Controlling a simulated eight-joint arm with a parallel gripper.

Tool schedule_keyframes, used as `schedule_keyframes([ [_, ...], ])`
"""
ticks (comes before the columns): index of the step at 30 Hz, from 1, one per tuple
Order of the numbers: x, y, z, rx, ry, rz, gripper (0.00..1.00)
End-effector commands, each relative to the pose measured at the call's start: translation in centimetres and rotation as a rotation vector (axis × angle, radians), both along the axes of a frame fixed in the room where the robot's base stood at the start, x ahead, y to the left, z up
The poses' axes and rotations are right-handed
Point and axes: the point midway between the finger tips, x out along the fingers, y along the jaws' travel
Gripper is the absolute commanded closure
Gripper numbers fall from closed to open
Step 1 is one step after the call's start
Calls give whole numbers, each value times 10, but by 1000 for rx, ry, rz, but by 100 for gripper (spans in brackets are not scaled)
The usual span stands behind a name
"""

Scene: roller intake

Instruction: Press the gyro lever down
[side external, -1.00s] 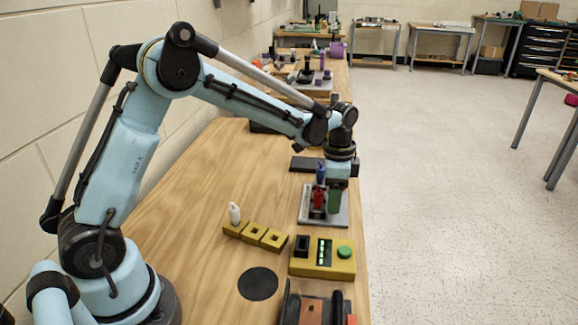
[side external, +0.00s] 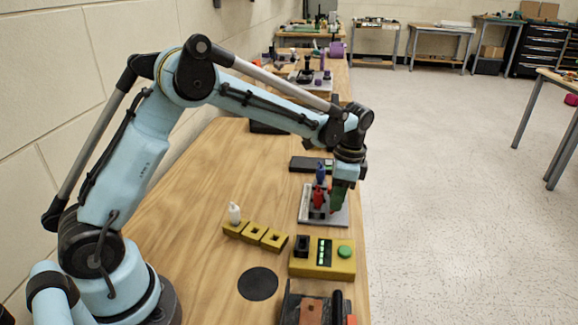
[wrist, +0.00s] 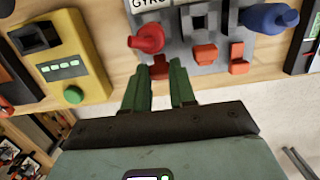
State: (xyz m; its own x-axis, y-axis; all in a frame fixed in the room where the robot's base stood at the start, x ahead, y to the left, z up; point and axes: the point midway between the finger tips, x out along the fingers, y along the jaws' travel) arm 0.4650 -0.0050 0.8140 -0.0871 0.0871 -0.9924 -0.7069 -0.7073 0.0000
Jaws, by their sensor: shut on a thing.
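The grey lever panel (wrist: 190,75) carries a white label (wrist: 150,5) reading "GYRO" in the wrist view, cut by the top edge. A lever with a red knob (wrist: 148,40) stands beside that label; it also shows in the side view (side external: 319,197). My gripper (wrist: 160,72) has green fingers, now at the panel's edge. A small red-orange piece (wrist: 160,67) shows between the fingertips, just below the red knob. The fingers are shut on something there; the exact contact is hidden. In the side view my gripper (side external: 335,208) leans right of the red lever.
A blue-knobbed lever (wrist: 268,18) stands on the panel's other side, with red-orange toggles (wrist: 205,53) between. A yellow box (side external: 310,268) with a green button is in front. A yellow block row (side external: 255,237) and black disc (side external: 258,284) lie left. The table edge is close on the right.

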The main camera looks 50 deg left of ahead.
Motion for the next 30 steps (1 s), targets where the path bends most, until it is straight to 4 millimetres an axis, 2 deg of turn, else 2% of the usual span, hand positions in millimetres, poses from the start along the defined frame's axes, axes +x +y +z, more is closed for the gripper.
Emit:
schedule_keyframes([
  [15, 13, -13, -7, 234, 234, -1, 100],
  [30, 15, -15, -9, 302, 302, -1, 100],
])
